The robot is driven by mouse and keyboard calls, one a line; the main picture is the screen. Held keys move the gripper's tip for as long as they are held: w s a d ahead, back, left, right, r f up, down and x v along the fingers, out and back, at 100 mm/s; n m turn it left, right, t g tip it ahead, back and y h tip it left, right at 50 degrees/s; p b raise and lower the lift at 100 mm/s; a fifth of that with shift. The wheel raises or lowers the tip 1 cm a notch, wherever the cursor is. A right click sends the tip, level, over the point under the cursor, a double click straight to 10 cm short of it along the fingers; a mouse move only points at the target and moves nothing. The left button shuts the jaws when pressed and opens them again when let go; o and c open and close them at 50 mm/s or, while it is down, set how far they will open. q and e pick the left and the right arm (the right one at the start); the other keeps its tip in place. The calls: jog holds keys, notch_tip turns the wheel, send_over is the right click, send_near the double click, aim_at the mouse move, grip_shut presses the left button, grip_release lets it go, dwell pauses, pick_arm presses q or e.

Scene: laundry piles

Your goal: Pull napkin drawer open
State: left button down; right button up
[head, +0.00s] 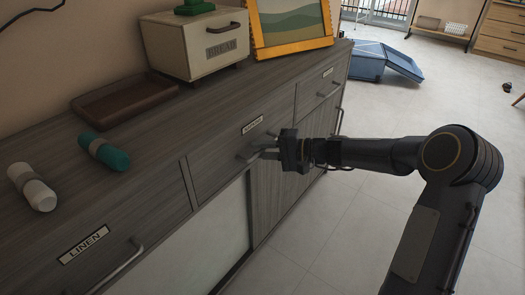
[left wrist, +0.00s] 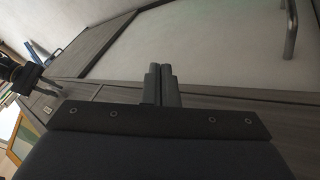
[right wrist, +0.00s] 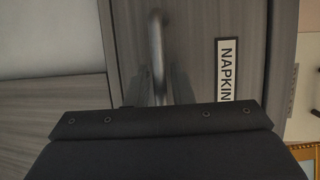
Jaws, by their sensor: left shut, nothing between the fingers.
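The napkin drawer (head: 225,160) is a grey wood front in the long cabinet, with a small label and a metal handle. It looks closed, flush with the cabinet face. The right wrist view shows its NAPKIN label (right wrist: 226,70) and its bar handle (right wrist: 157,45) close up. My right gripper (head: 268,153) is at this handle, with the handle running down between its dark fingers. Whether the fingers press on the handle is too dark to tell. My left gripper (left wrist: 162,88) is shut and empty, in front of the cabinet's lower pale panel; it is outside the head view.
A LINEN drawer (head: 95,255) with a handle is at the near left.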

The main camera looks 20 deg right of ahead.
jog(key=shift+c, duration=0.4)
grip_shut()
jog(key=shift+s, duration=0.1)
jog(key=s+d+b, duration=0.1)
jog(key=s+d, duration=1.3)
jog(key=s, duration=0.4)
jog(key=shift+s+d, duration=0.3)
jog(key=shift+o, duration=0.4)
grip_release()
